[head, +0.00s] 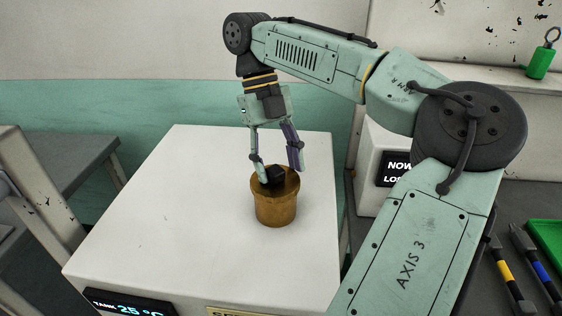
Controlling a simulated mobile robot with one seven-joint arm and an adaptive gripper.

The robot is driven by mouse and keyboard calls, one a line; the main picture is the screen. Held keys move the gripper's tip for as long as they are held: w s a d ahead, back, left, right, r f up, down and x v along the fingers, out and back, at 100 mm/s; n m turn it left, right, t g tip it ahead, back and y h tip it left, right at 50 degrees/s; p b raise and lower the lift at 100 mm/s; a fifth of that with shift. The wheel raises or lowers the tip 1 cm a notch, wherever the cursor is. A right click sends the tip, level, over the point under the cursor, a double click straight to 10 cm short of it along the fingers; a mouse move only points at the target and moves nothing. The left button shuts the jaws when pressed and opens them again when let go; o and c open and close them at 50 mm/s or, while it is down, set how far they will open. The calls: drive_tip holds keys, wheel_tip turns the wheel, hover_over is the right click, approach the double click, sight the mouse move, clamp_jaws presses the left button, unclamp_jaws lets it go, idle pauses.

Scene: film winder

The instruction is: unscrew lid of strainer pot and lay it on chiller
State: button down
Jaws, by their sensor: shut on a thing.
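The strainer pot (276,209) is a brown, slightly tapered pot standing upright on a broad white top. Its darker brown lid (289,186) sits within the rim, with a black knob (274,174) in the middle. My gripper (279,172) points down over the pot from above, and its fingers are shut on the lid's knob. The left finger partly hides the lid. The white cabinet (170,222) under the pot has a front display reading "TANK 25 °C"; it may be the chiller, but no label in view names it so.
Bare white top lies left of and in front of the pot. A white box (374,140) with a display stands behind my arm at right. Marker-like tools (512,285) and a green tray (547,240) lie on the dark bench. A green weight-like object (541,62) stands on a shelf.

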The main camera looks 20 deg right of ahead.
drive_tip(key=n, duration=0.1)
drive_tip(key=a+n, duration=0.1)
drive_tip(key=shift+w+a+f+n+h, duration=0.1)
drive_tip(key=shift+w+f+n+h, duration=0.2)
drive_tip(key=shift+w+f+h, duration=0.1)
drive_tip(key=c, duration=1.2)
unclamp_jaws()
drive_tip(key=o, duration=0.3)
drive_tip(key=shift+w+a+f, duration=0.15)
drive_tip(key=shift+w, duration=0.05)
drive_tip(key=shift+o, duration=1.4)
drive_tip(key=shift+d+r, duration=0.2)
drive_tip(key=shift+d, duration=0.05)
